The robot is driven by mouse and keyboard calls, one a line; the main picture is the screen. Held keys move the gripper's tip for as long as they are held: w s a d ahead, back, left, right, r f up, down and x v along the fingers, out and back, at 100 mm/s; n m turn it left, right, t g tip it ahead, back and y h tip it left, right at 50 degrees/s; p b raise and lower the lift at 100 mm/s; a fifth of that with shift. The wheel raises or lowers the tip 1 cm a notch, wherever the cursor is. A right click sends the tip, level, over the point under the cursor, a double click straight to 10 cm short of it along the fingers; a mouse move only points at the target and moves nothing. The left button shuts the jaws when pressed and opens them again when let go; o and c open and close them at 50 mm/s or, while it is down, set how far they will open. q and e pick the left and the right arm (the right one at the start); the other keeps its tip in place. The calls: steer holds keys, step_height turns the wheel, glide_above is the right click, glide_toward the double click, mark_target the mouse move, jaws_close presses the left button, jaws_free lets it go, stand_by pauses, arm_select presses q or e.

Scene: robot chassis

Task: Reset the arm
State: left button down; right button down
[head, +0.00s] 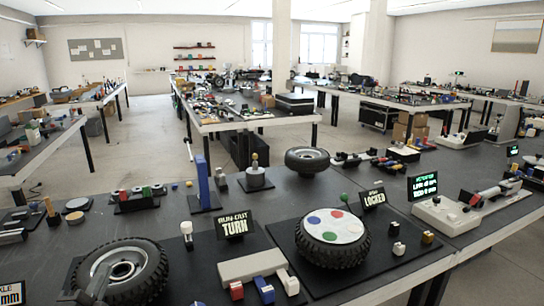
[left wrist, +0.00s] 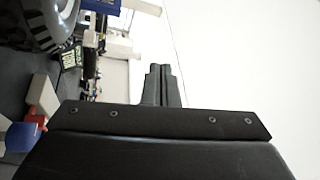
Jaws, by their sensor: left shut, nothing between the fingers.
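My left gripper (left wrist: 160,70) shows in the left wrist view with its two dark fingers together and nothing between them. It is held in the air, with pale wall behind the fingertips and no object touching them. My right gripper is in neither view.
The dark workbench carries a tyre with coloured discs (head: 332,238), a "TURN" sign (head: 236,224), a blue upright post (head: 203,180), a lying tyre (head: 307,161) and a white block (head: 252,266). Red (head: 236,290) and blue (head: 264,291) blocks sit at the front. Other benches stand behind.

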arm_select(q)
steer(key=s+f+n+g+y, duration=0.4)
steer(key=s+f+n+g, duration=0.85)
steer(key=s+f, duration=0.6)
steer(key=s+d+f+n+g+h, duration=0.2)
steer(key=s+f, duration=0.1)
steer(key=s, duration=0.3)
steer(key=s+d+f+n+g+h, duration=0.1)
steer(key=s+d+f+g, duration=0.2)
steer(key=s, duration=0.2)
step_height(320, 180, down, 24)
steer(key=a+g, duration=0.1)
steer(key=a, duration=0.1)
steer(key=s+d+f+g, duration=0.1)
steer(key=s+f, duration=1.4)
steer(key=shift+s+d+h, duration=0.25)
steer(key=shift+s+h, duration=0.05)
steer(key=shift+h, duration=0.1)
steer(key=shift+s+f, duration=0.1)
